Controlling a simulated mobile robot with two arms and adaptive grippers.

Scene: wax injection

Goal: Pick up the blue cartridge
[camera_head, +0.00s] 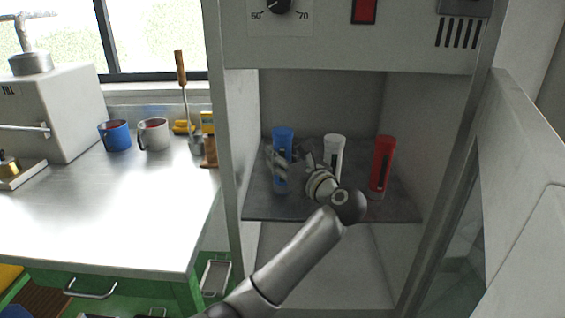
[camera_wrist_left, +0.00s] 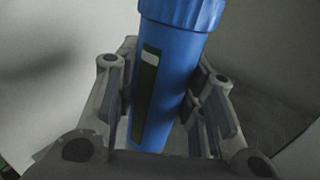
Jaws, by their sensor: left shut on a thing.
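The blue cartridge (camera_head: 282,140) stands upright at the left of the shelf inside the open cabinet. My left gripper (camera_head: 279,162) reaches in from the front and is shut on the cartridge's body. In the left wrist view the blue cartridge (camera_wrist_left: 176,60), with a ribbed cap and a dark strip on its side, sits between the two fingers of the left gripper (camera_wrist_left: 165,105). Whether its base touches the shelf is hard to tell. My right gripper is in neither view.
A white cartridge (camera_head: 335,146) and a red cartridge (camera_head: 383,160) stand on the same shelf (camera_head: 350,212) to the right. The cabinet door (camera_head: 515,190) hangs open at the right. A metal table (camera_head: 110,205) with a blue mug (camera_head: 116,136) and a white mug (camera_head: 154,134) is at the left.

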